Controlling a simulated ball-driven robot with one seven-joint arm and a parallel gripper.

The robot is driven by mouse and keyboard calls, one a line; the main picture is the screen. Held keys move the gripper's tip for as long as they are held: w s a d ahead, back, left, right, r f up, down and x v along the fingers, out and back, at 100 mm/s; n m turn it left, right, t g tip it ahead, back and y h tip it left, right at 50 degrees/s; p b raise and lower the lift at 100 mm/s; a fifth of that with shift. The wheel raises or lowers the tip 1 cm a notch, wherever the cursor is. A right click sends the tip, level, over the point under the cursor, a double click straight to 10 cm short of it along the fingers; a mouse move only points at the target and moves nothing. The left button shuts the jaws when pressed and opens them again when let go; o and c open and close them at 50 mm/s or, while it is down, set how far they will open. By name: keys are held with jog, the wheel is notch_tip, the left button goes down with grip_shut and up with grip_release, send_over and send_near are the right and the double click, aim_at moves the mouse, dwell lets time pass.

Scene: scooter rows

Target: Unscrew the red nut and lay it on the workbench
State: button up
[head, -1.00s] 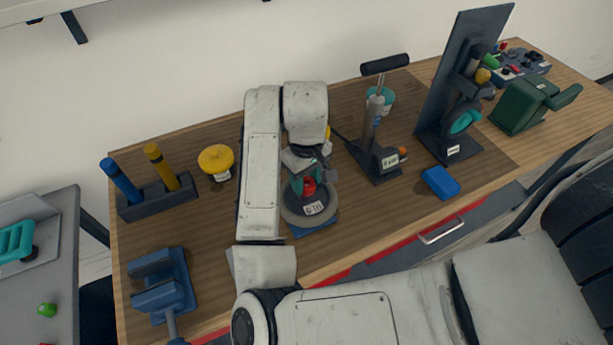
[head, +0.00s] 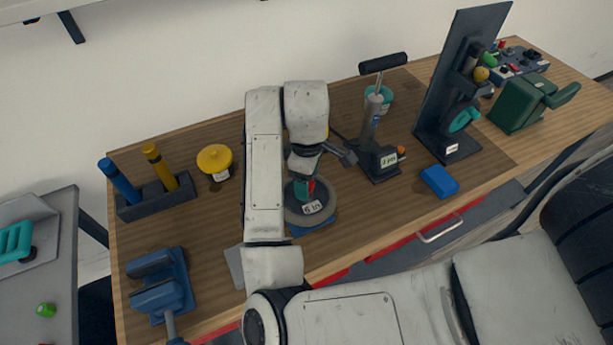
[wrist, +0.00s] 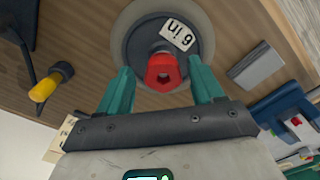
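The red nut (wrist: 163,71) sits on top of a grey round disc (wrist: 134,20) with a "6 in" label, on the workbench (head: 225,235). In the wrist view it lies between the two teal fingers of my gripper (wrist: 160,80), with gaps visible on both sides. My gripper is open and above the disc. In the head view my gripper (head: 306,187) partly hides the nut (head: 312,187), and the disc (head: 327,219) shows below it on a blue base.
A yellow round-topped piece (head: 215,160) and a rack with blue and yellow handles (head: 157,196) stand left. A blue vise (head: 163,290) is front left. A press stand (head: 378,155) and a blue block (head: 440,181) stand right. Bare wood lies front left of the disc.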

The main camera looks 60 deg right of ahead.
jog(key=shift+o, duration=0.4)
jog(key=shift+w+a, duration=0.1)
jog(key=shift+w+r, duration=0.1)
jog(key=shift+r, duration=0.5)
notch_tip(320, 180, up, 10)
jog(key=shift+f, duration=0.2)
jog(key=m+b, duration=0.3)
jog(key=m, duration=1.8)
jog(key=shift+m, duration=0.4)
jog(key=shift+b, duration=0.3)
